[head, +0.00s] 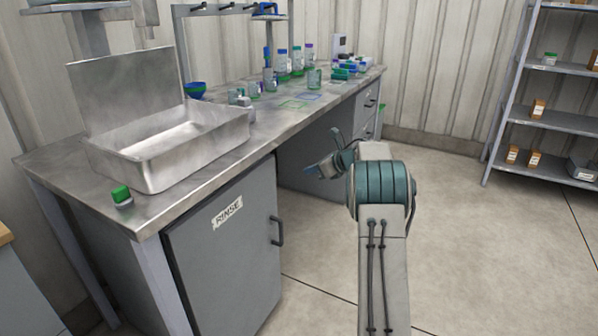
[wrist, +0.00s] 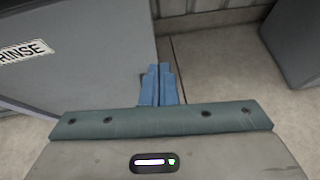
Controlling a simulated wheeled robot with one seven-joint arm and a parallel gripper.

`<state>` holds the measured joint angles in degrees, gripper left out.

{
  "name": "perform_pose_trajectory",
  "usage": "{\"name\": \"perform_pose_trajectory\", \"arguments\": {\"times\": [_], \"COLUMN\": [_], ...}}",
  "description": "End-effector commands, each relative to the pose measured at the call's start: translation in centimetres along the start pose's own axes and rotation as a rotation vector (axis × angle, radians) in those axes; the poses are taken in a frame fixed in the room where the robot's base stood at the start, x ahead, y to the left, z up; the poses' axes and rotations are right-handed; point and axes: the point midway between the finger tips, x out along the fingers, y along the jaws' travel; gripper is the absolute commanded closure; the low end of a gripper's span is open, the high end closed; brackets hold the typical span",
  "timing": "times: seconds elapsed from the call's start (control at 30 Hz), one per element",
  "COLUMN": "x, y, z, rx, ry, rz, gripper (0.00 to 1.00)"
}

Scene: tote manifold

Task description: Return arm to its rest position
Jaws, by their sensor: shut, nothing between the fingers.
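My arm rises from the bottom of the head view and bends at a teal-banded joint. My gripper (head: 322,168) is at the arm's end, in front of the bench and left of the joint, below the bench top's height. In the wrist view my gripper (wrist: 158,84) shows two blue fingers pressed together with nothing between them. The fingers point towards the floor and the base of the cabinet marked RINSE (wrist: 70,50). That cabinet (head: 225,250) also shows in the head view, left of my arm.
A metal bench (head: 290,120) runs along the left, with a steel basin (head: 165,160), a green-capped item (head: 121,196) and several bottles on it. A shelf rack (head: 550,122) stands at the far right. The floor (head: 480,230) right of my arm is clear.

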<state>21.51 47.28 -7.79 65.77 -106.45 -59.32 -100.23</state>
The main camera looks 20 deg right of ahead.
Motion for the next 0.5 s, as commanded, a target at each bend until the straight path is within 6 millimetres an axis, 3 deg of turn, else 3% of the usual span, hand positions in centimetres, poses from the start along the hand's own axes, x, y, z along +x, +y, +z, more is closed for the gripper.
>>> {"name": "perform_pose_trajectory", "arguments": {"times": [0.27,0.33,0.43,0.5], "x": [-1.7,-2.0,-3.1,-4.5], "y": [-0.2,-0.1,0.0,0.3], "z": [0.0,0.8,4.1,7.7], "rx": [0.002,0.02,0.103,0.216], "ry": [0.001,-0.01,-0.058,-0.118], "rz": [-0.002,-0.014,-0.071,-0.134], "gripper": [1.0,1.0,1.0,1.0]}}
